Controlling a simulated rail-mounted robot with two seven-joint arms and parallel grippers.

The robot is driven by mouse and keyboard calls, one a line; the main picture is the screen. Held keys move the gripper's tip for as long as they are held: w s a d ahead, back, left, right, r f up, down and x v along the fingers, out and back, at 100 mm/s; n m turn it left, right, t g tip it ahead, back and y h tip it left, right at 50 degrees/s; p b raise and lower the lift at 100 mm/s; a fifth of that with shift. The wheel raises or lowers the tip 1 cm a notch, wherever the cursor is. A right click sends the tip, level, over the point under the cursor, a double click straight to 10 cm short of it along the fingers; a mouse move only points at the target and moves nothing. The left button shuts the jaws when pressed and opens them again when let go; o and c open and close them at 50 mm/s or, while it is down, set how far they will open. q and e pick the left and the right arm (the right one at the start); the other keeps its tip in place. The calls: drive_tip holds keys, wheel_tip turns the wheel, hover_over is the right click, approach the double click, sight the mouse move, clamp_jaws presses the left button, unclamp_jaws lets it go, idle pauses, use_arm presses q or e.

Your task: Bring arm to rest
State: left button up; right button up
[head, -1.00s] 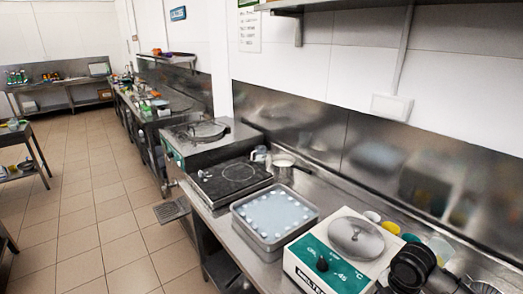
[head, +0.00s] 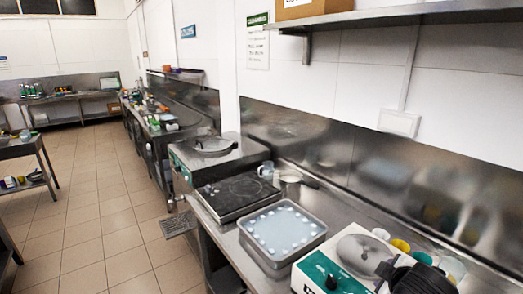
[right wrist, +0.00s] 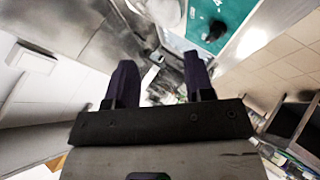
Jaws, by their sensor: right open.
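My right gripper (right wrist: 160,65) shows in the right wrist view with its two dark fingers apart and nothing between them. Past its fingertips, at the top of that view, is the teal front of the melter (right wrist: 228,22) with its dark knob. In the head view the white and teal melter (head: 319,272) with a round metal lid stands at the lower right. My left gripper is not in view.
A steel tray with white rounds (head: 252,250) and a black hotplate (head: 234,197) stand on the steel counter. Several cups line the back wall. A shelf (head: 365,18) with a cardboard box (head: 308,8) hangs above.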

drive_tip(key=s+a+f+m+t+y, duration=0.1)
drive_tip(key=s+a+f+m+t, duration=0.15)
drive_tip(key=s+a, duration=0.45)
drive_tip(key=s+f+m+g+y, duration=0.1)
drive_tip(key=s+f+m+g, duration=0.55)
drive_tip(key=s+f, duration=2.15)
wheel_tip(320, 180, up, 32)
drive_tip(key=s+n+g+p, duration=0.1)
drive_tip(key=s+p, duration=0.1)
drive_tip(key=p, duration=2.8)
drive_tip(key=shift+a+g, duration=0.3)
drive_tip(key=shift+g, duration=0.1)
